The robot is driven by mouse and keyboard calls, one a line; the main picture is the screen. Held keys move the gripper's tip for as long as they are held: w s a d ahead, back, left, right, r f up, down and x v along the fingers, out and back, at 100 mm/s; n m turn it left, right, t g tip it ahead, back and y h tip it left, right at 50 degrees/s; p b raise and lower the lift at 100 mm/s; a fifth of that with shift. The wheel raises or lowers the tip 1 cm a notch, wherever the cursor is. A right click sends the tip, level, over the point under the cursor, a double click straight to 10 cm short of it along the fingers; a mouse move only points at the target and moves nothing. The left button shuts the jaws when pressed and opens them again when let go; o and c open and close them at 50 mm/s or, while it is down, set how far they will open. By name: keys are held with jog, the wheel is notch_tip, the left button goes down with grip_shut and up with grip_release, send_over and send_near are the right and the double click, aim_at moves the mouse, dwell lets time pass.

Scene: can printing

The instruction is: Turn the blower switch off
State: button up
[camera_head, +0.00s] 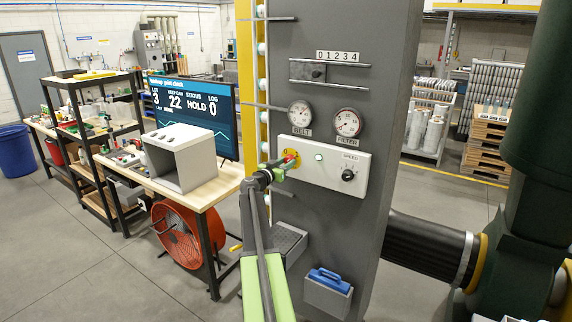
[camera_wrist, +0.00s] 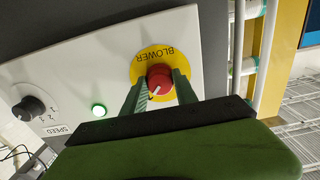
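The blower switch is a red round knob (camera_wrist: 159,77) on a yellow disc (camera_wrist: 151,57) marked BLOWER. A white pointer line on the knob slants to the lower left in the wrist view. My gripper (camera_wrist: 160,88) has one green finger on each side of the knob, with no clear gap. In the head view my gripper (camera_head: 284,163) reaches the left end of the white control panel (camera_head: 325,178) and partly covers the switch. A green lamp (camera_wrist: 99,110) on the panel is lit; in the head view the lamp (camera_head: 319,157) looks pale.
A black SPEED knob (camera_head: 348,175) is on the same panel. BELT (camera_head: 300,114) and FILTER (camera_head: 347,123) gauges sit above. A grey tray (camera_head: 289,240) and a holder with a blue-handled thing (camera_head: 329,280) project below. A bench with a grey box (camera_head: 182,160) stands left.

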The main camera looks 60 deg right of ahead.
grip_shut()
jog(key=n, duration=0.6)
jog(key=shift+n, duration=0.3)
jog(key=n, duration=0.5)
jog(key=shift+r, duration=0.1)
jog(key=n, duration=0.6)
jog(key=shift+n, duration=0.3)
